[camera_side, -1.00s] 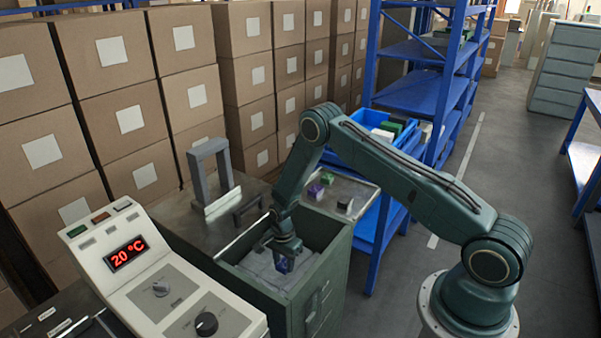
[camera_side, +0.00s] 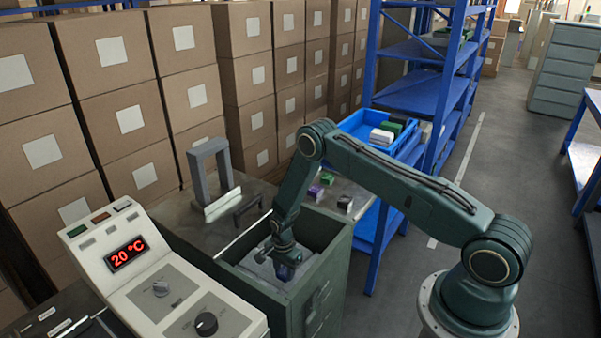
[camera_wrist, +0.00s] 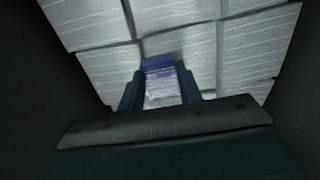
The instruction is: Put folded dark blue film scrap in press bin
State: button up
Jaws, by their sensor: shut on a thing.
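The folded dark blue film scrap (camera_wrist: 160,82) is between the two fingers of my gripper (camera_wrist: 160,92) in the wrist view. In the side view the scrap (camera_side: 285,272) shows as a small dark blue piece below my gripper (camera_side: 283,262), which is shut on it. My gripper is down inside the open top of the green press bin (camera_side: 329,243), below its rim. Grey-white blocks (camera_wrist: 178,18) cover the bin's floor beneath the scrap. I cannot tell whether the scrap touches them.
A control panel with a red 20 °C display (camera_side: 127,254) stands in front left of the bin. A grey upright frame (camera_side: 209,176) stands on the bench behind. Small purple (camera_side: 326,178) and dark (camera_side: 345,202) pieces lie beside the bin. A blue crate (camera_side: 372,125) sits on the blue rack.

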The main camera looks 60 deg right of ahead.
aim_at(284, 273)
jog(key=o, duration=1)
jog(key=shift+f, duration=0.1)
jog(key=shift+c, duration=0.2)
notch_tip(284, 273, up, 12)
jog(key=shift+r, duration=0.2)
dwell(0.4)
